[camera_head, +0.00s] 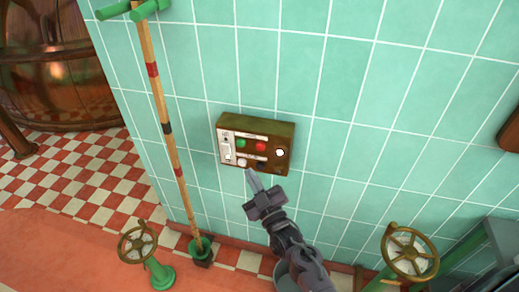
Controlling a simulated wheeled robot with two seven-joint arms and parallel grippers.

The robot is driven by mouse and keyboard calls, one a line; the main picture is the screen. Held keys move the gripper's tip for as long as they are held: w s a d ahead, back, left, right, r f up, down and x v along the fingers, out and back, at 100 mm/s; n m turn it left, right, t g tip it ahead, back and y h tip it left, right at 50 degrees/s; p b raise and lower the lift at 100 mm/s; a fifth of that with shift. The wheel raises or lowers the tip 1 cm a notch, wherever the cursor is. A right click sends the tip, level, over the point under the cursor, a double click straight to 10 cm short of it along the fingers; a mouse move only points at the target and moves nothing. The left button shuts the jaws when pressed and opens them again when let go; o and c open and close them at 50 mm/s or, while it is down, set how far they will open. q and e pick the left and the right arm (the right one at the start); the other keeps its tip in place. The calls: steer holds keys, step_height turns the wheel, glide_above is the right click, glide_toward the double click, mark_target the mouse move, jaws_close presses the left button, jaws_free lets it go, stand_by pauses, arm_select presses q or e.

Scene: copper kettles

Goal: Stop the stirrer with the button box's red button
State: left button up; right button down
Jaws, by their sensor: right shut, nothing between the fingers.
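The button box (256,143) is a brown box with a light panel on its left side, mounted on the green tiled wall. Its red button (261,146) is right of a green button (241,143). A white knob or button and a small white one show lower on its face. My right gripper (251,174) is shut and empty, its fingertips just below the lower left part of the box, below and left of the red button. I cannot tell whether the tips touch the box. My left gripper is not in view.
A striped pole (163,110) leans on the wall left of the box. Valve handwheels stand at lower left (138,243) and lower right (409,252). A copper kettle (65,75) is at the far left. The wall right of the box is mostly clear.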

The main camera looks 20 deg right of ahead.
steer(key=b, duration=0.2)
glide_toward(252, 141)
steer(key=w+a, duration=0.1)
steer(key=a, duration=0.1)
steer(key=shift+w+d+r+b, duration=0.3)
steer(key=shift+w+r+b, duration=0.1)
steer(key=shift+w+r, duration=0.3)
steer(key=shift+w, duration=0.15)
stand_by(1.2)
steer(key=shift+w+d, duration=0.2)
steer(key=shift+w, duration=0.05)
steer(key=shift+w+d+b, duration=0.25)
steer(key=shift+w+b, duration=0.15)
steer(key=shift+b, duration=0.05)
stand_by(0.7)
steer(key=shift+s, duration=0.1)
steer(key=shift+s+a+p, duration=0.45)
steer(key=shift+s+p, duration=0.05)
steer(key=shift+s, duration=0.15)
